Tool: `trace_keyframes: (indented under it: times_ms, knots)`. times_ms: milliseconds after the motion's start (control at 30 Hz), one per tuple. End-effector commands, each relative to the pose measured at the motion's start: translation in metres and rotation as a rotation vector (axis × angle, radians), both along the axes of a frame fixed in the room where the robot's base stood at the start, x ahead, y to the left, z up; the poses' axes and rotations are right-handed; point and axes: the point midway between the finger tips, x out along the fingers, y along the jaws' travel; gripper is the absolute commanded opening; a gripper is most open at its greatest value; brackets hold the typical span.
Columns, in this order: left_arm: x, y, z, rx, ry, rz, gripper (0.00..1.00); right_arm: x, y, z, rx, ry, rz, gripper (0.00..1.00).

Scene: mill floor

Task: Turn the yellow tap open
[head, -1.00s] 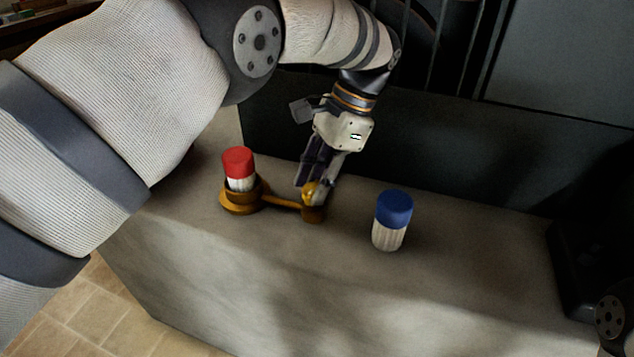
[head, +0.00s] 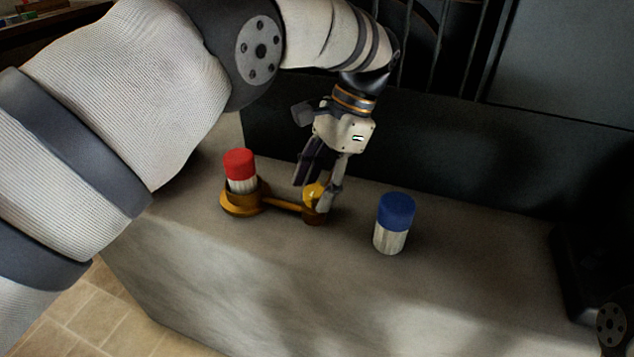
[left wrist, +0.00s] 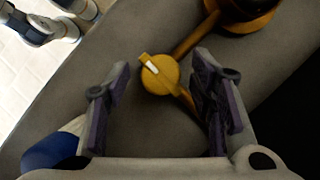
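The yellow tap (head: 314,194) sits at the end of a brown-yellow pipe on the grey block. In the left wrist view its round yellow knob (left wrist: 163,78) shows a white mark, with a yellow bar running down to the right. My left gripper (head: 318,196) points down at the tap, its fingers apart and partly hiding it. In the left wrist view my left gripper (left wrist: 160,100) is open, the knob showing between and just beyond the fingers, nearer the right one. I cannot tell whether a finger touches it. My right gripper is not clearly seen.
A red-capped jar (head: 240,170) stands in a round brown holder (head: 238,208) at the pipe's left end. A blue-capped jar (head: 392,225) stands right of the tap. The block's top (head: 290,270) is clear in front. A dark wall (head: 440,145) rises behind.

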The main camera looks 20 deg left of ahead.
Motion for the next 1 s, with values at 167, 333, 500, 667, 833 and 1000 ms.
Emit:
trace_keyframes:
  times_ms: [167,333,500,667,833,1000]
  knots:
    - [0.001,0.0,0.01,0.0,-0.004,0.0,0.5,0.0,0.0,0.0,0.0,0.0,0.0,0.4]
    - [0.001,0.0,0.051,-0.001,-0.007,0.0,0.5,0.0,0.0,0.0,0.0,-0.001,0.0,0.4]
    - [0.001,0.0,0.086,-0.001,-0.005,0.0,0.5,0.0,0.0,0.0,0.0,-0.001,0.0,0.4]
    - [0.0,0.0,0.1,0.0,-0.002,0.001,0.5,0.0,0.0,0.0,0.0,-0.001,0.0,0.4]
    - [0.0,0.0,0.101,0.0,0.0,0.0,0.5,0.0,0.0,0.0,0.0,0.0,0.0,0.4]
    - [0.0,0.0,0.1,0.0,0.0,0.0,0.5,0.0,0.0,0.0,0.0,0.0,0.0,0.4]
